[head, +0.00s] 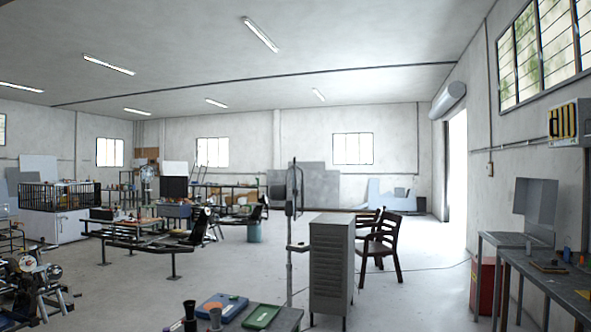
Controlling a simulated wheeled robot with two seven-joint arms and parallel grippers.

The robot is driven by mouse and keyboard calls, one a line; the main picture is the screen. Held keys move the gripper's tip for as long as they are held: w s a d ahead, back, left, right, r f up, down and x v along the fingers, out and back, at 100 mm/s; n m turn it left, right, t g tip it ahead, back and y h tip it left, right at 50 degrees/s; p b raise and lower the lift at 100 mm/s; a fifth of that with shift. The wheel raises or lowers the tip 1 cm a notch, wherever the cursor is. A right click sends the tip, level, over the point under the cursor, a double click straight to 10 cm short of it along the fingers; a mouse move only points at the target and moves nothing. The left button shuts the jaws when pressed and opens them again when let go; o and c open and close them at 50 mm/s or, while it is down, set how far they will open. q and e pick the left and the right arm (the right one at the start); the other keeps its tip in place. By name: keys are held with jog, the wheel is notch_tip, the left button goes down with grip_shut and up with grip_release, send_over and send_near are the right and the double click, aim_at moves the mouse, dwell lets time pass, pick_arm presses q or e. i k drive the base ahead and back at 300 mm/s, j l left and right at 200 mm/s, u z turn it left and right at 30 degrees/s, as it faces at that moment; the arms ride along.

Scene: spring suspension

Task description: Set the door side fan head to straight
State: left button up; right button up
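A tall pedestal fan (292,190) stands near the middle of the head view, on the side toward the bright doorway (457,180). Its head is dark and shows nearly edge-on as a narrow upright shape, on a thin grey pole (290,275). A small fitting sticks out from the pole about halfway down. The fan's base is hidden behind the table at the bottom. A second round, cage-like shape (148,178), perhaps another fan, stands far back on the left. Neither of my grippers shows in the head view.
A grey drawer cabinet (331,265) stands just right of the fan pole. A dark table with blue and green cases (262,317) is close in front. Workbenches (545,272) line the right. Floor between chairs and right benches is mostly open.

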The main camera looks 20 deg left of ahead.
aim_at(277, 193)
jog(key=z, duration=0.15)
jog(key=i+z, duration=0.15)
jog(key=i, duration=1.25)
jog(key=i+u, duration=0.15)
jog(key=i, duration=1)
jog(key=i+u, duration=0.15)
jog(key=i, duration=0.95)
jog(key=i+u, duration=0.2)
jog(key=i, duration=0.25)
jog(key=i+u, duration=0.2)
jog(key=i, duration=0.25)
jog(key=i+l+u, duration=0.2)
jog(key=i, duration=0.3)
jog(key=i+u, duration=0.2)
jog(key=i, duration=0.25)
jog(key=i+l+u, duration=0.2)
jog(key=i+l, duration=0.1)
jog(key=i, duration=0.1)
